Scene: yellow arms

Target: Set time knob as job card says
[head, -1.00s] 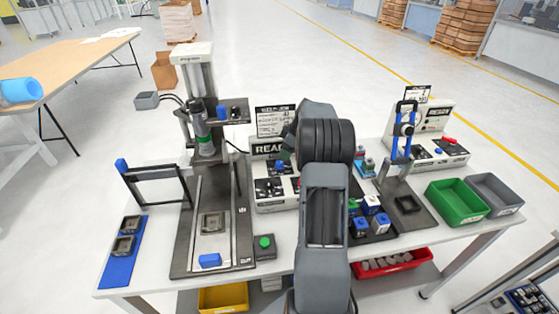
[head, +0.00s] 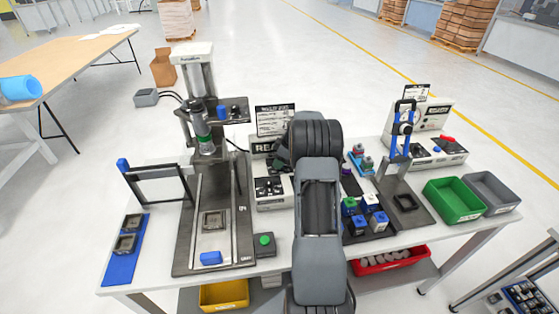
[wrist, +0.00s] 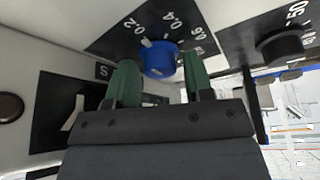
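A blue knob (wrist: 160,62) with a white pointer sits on a black dial plate marked 0.2, 0.4 and 0.6 in the wrist view. Its pointer leans towards the 0.2 side, between 0.2 and 0.4. My gripper (wrist: 159,68) has its two green fingers apart, one on each side of the knob; I cannot tell whether either touches it. The job card (head: 275,119) stands on top of the white control box (head: 272,197); its text is too small to read. My arm hides part of that box in the head view.
A black knob (wrist: 280,46) with a 50 mark is to the right of the blue one. Left of the box stands a press (head: 196,80); right of it are blue-topped blocks (head: 376,219), a clamp stand (head: 402,130), a green bin (head: 455,199) and a grey bin (head: 492,191).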

